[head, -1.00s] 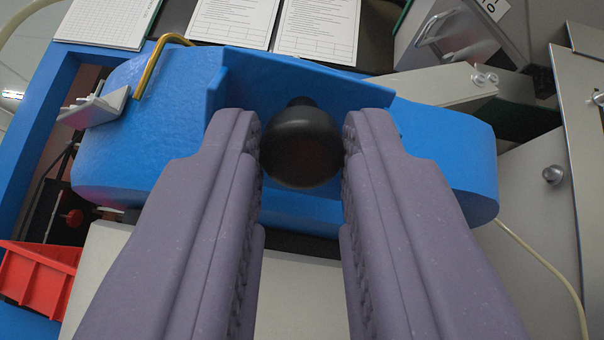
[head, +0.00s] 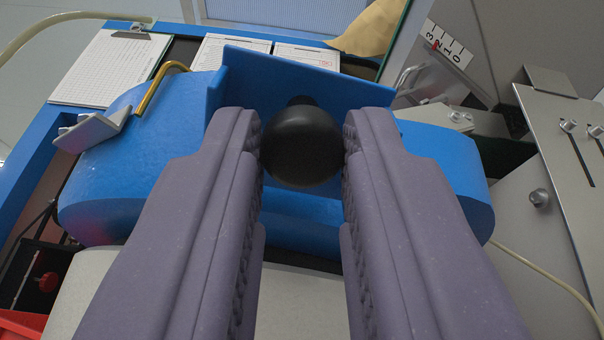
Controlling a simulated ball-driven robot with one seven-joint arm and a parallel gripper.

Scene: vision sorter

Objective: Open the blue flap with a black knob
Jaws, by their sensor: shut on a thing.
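The black knob (head: 300,146) is round and sits in the middle of the head view. My gripper (head: 302,150) is shut on it, with one purple-grey finger pad against each side. The knob is fixed to the blue flap (head: 285,78), a flat panel that stands tilted behind it. The flap stands at an angle to the larger rounded blue housing (head: 125,165) around it. My fingers hide the lower part of the flap and the front of the housing.
A bent brass rod (head: 157,88) and a grey metal bracket (head: 92,130) are at the housing's left. A clipboard with paper (head: 110,68) lies behind. Metal plates with a silver knob (head: 539,197) are at right. Part of a red bin (head: 20,324) shows at lower left.

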